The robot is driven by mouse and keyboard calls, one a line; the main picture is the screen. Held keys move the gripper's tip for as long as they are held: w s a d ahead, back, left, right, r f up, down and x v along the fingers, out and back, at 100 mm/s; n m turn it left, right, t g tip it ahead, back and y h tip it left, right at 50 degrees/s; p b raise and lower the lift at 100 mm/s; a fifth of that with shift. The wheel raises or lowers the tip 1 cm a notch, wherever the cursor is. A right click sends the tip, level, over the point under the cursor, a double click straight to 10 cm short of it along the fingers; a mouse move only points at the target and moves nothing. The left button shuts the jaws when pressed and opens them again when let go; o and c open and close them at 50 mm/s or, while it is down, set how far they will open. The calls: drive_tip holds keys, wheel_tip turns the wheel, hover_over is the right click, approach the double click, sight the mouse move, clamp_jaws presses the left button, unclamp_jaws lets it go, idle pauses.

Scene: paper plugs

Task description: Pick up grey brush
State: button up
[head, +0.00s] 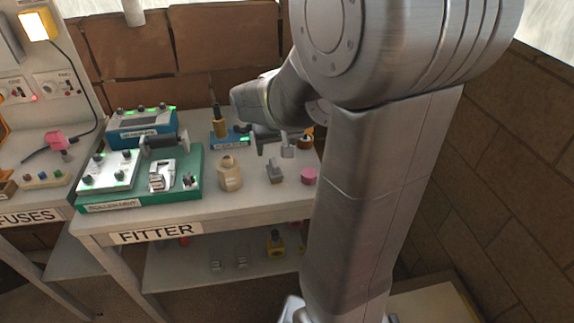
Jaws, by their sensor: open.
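A small grey block-shaped piece (275,173), which looks like the grey brush, stands on the table labelled FITTER, right of a beige round piece (230,174) and left of a pink one (309,176). My gripper (274,148) hangs above and behind the grey piece in the picture, its fingers apart and nothing seen between them. It looks clear of the grey piece, but the exact height gap cannot be told. My arm hides the right end of the table.
A green board (195,192) with a metal part and a white-topped box fills the table's left. An orange piece (307,137) lies near my gripper. A lower shelf (180,266) holds small parts.

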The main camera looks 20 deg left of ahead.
sight(275, 164)
drive_tip(key=x, duration=0.6)
drive_tip(key=shift+f, duration=0.2)
drive_tip(key=shift+d+x, duration=0.15)
drive_tip(key=shift+x, duration=1.25)
drive_tip(key=shift+d+x, duration=0.15)
drive_tip(key=shift+x, duration=1.25)
drive_tip(key=shift+c, duration=0.2)
drive_tip(key=c, duration=1.1)
